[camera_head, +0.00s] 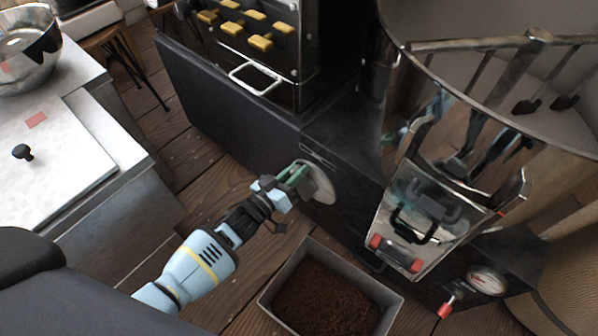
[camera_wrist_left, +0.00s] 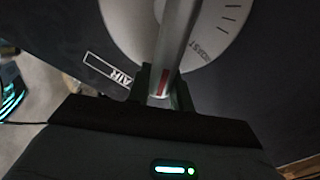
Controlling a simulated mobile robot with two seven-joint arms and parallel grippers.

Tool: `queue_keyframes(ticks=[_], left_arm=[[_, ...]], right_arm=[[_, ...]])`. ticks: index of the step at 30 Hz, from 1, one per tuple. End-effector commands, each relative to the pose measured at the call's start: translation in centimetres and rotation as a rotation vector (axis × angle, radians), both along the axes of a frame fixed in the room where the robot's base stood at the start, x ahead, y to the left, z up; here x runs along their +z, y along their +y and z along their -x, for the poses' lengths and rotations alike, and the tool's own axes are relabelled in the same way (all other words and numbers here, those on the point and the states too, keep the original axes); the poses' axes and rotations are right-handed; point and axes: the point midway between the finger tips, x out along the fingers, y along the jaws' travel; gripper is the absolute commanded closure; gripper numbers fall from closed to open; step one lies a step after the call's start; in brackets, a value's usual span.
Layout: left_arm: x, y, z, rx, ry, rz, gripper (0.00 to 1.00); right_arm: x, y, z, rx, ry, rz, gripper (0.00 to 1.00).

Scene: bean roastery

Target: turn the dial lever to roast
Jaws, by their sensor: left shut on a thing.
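The pale round dial (camera_head: 319,184) sits on the front of the dark machine base in the head view. My left gripper (camera_head: 290,186) reaches it from the left and covers most of its lever. In the left wrist view, the silver dial lever (camera_wrist_left: 178,45) with a red mark runs across the light dial plate (camera_wrist_left: 127,30). The left gripper (camera_wrist_left: 161,92) is shut on the lever's near end. A label AIR (camera_wrist_left: 108,70) lies to the left. My right gripper is not in view.
A bin (camera_head: 263,299) of brown grounds stands on the floor below the dial. A metal chute (camera_head: 423,216) with red-tipped parts, a gauge (camera_head: 487,279) and a red-handled valve (camera_head: 446,307) are at right. A white worktop (camera_head: 75,165) is at left.

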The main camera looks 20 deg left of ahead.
Motion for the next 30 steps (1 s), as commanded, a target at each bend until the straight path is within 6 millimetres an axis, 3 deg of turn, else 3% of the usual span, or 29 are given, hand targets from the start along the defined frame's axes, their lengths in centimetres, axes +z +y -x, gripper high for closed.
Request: queue_keyframes(ticks=[14,15,19,30], left_arm=[[-0.39,0.46,-0.11,0.001,0.032,0.074,1.00],[-0.39,0.46,-0.11,0.001,0.032,0.073,0.74],[-0.36,0.46,-0.12,0.001,0.031,0.071,0.57],[-0.29,0.63,0.33,0.000,0.030,0.069,0.56]], right_arm=[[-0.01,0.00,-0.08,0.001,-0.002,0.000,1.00],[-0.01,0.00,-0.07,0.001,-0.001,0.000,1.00],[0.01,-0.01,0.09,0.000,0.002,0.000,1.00],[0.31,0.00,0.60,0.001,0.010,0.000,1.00]])
